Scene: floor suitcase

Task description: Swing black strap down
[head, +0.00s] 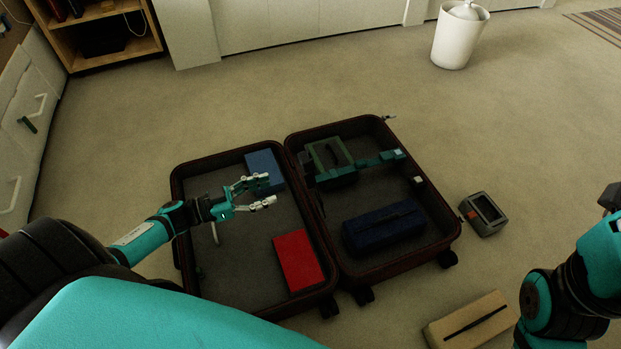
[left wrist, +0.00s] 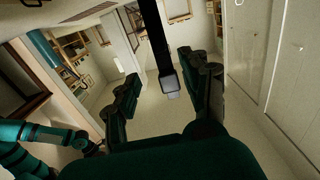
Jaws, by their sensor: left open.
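An open dark suitcase (head: 187,270) lies on the floor, one half at left and one at right. A black strap (left wrist: 155,35) with a grey buckle (left wrist: 169,84) stands out in the left wrist view, between the two fingers as pictured. Whether they touch it I cannot tell, and the strap is hard to make out in the head view. My left gripper (head: 269,189) is open above the suitcase's left half; its fingers also show in the left wrist view (left wrist: 165,88). My right arm is at the right edge, its fingers outside the picture.
A blue box (head: 264,168) and red box (head: 298,261) lie in the left half. A green case (head: 330,155) and navy case (head: 384,228) lie in the right half. A grey device (head: 484,214) and tan case (head: 468,320) lie on the floor. A white bin (head: 459,38) stands behind.

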